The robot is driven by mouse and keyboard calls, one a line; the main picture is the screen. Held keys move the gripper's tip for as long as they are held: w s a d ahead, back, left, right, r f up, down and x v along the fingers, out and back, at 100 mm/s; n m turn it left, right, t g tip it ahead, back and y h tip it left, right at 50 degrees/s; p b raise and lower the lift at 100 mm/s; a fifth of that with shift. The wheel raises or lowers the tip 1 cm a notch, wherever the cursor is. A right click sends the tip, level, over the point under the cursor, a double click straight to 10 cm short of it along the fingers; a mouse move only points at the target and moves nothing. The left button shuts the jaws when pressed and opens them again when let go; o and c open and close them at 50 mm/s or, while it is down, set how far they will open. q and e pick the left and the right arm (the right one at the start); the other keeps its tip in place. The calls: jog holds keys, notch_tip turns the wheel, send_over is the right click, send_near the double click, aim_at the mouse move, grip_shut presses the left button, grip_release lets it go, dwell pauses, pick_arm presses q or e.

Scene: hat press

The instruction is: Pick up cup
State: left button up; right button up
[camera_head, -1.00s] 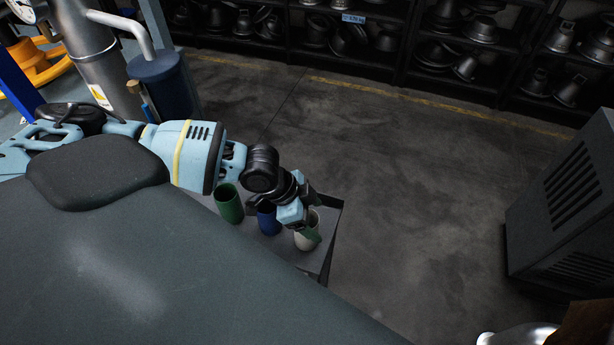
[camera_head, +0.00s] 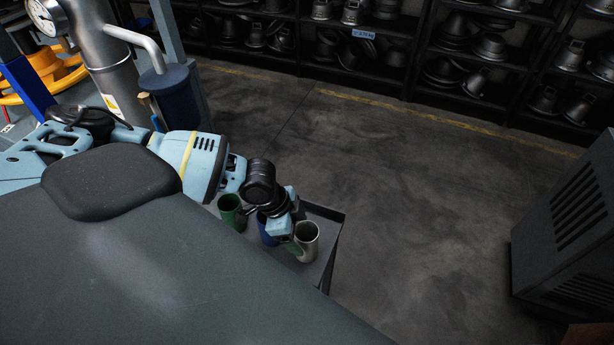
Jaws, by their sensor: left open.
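Three cups stand in a row on a small dark table (camera_head: 326,213). A green cup (camera_head: 230,212) is at the left, a blue cup (camera_head: 265,234) is in the middle, partly hidden by my gripper, and a pale grey cup (camera_head: 308,246) is at the right. My left gripper (camera_head: 289,243) is open, just left of the pale cup and over the blue one. A greenish fingertip is close to the pale cup's left side; I cannot tell if it touches. My right gripper is not in view.
My own body fills the lower left. A dark vented cabinet (camera_head: 566,235) stands at the right. Shelves with metal hat moulds (camera_head: 470,60) line the back. A steel pipe with a gauge (camera_head: 100,55) is at the upper left. The floor between is clear.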

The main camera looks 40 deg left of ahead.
aim_at(306, 237)
pick_arm(q)
jog(key=shift+x, duration=2.5)
jog(key=shift+w, duration=0.1)
jog(key=c, duration=1.1)
jog(key=shift+r, duration=0.85)
jog(key=s+a+r, duration=0.1)
jog(key=s, duration=0.7)
jog(key=s+a+r, duration=0.1)
jog(key=s+r, duration=0.1)
jog(key=s, duration=0.5)
jog(key=shift+s+a+r+p, duration=0.15)
jog(key=shift+s+a+p, duration=0.15)
jog(key=shift+s+a, duration=0.1)
